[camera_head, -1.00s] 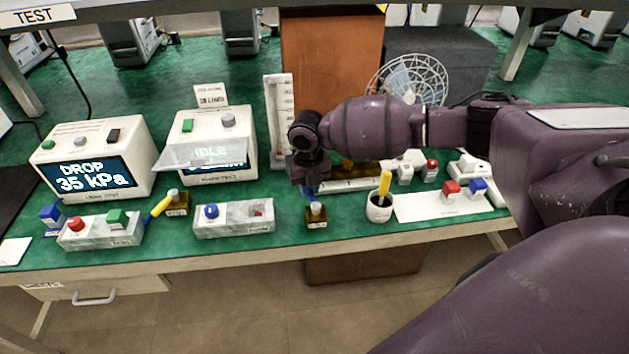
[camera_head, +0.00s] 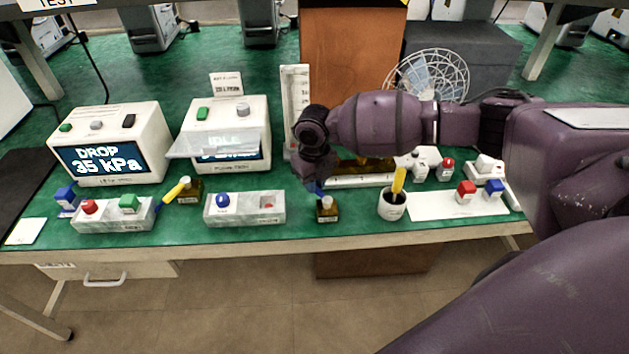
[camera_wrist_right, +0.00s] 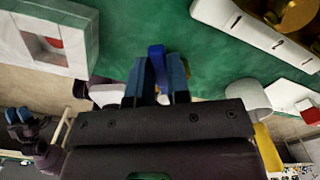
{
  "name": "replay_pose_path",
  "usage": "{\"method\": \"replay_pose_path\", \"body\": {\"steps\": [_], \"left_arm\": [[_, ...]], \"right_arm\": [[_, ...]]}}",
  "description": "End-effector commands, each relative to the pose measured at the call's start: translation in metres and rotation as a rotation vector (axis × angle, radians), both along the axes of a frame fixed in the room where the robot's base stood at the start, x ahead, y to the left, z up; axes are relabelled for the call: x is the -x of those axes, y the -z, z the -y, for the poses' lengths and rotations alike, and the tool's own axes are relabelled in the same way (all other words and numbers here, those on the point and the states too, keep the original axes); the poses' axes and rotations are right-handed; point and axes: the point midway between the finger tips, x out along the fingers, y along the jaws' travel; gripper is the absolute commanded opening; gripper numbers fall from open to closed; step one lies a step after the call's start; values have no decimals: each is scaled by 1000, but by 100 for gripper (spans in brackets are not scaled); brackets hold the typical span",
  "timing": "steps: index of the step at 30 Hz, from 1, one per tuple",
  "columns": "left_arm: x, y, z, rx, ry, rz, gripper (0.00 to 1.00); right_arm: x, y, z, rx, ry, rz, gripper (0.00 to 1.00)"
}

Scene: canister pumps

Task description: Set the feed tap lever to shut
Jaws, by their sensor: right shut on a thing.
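A small brass-coloured tap (camera_head: 327,213) with a pale top and a blue lever (camera_head: 318,189) stands near the front edge of the bench. My right gripper (camera_head: 317,186) is just behind and above this tap, pointing down. In the right wrist view, the blue lever (camera_wrist_right: 157,62) stands between the two blue fingers of my right gripper (camera_wrist_right: 156,80), which is shut on it. A similar tap (camera_head: 190,190) with a yellow lever (camera_head: 173,194) stands to the left. Tap labels are too small to read. What seems to be my left gripper (camera_wrist_right: 18,115) shows tiny in the wrist view.
A grey switch box (camera_head: 243,208) with a blue knob is left of the tap. A white cup (camera_head: 392,208) with a yellow handle stands close on the right. A display box (camera_head: 107,145) reads DROP 35 kPa. A white scale (camera_head: 295,110) stands behind my right gripper.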

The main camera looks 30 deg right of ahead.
Motion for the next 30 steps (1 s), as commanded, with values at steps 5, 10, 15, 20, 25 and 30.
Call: {"method": "replay_pose_path", "body": {"steps": [5, 10, 15, 20, 25, 30], "left_arm": [[0, 0, 0, 0, 0, -1, 43], [1, 1, 0, 0, 0, -3, 43], [2, 3, -1, 0, -1, -7, 43], [2, 2, -1, 0, -1, -7, 43], [1, -1, -1, -1, -1, -3, 43], [1, -5, -1, -1, -2, 0, 43]], "right_arm": [[1, 1, -1, -1, -4, -4, 18], [1, 1, -1, -1, -3, -3, 43], [1, 1, 0, 0, -1, -1, 43], [0, -3, 0, 0, -1, 0, 43], [-1, -23, 0, 0, 0, 3, 43], [0, -55, 0, 0, -1, 4, 43]]}}
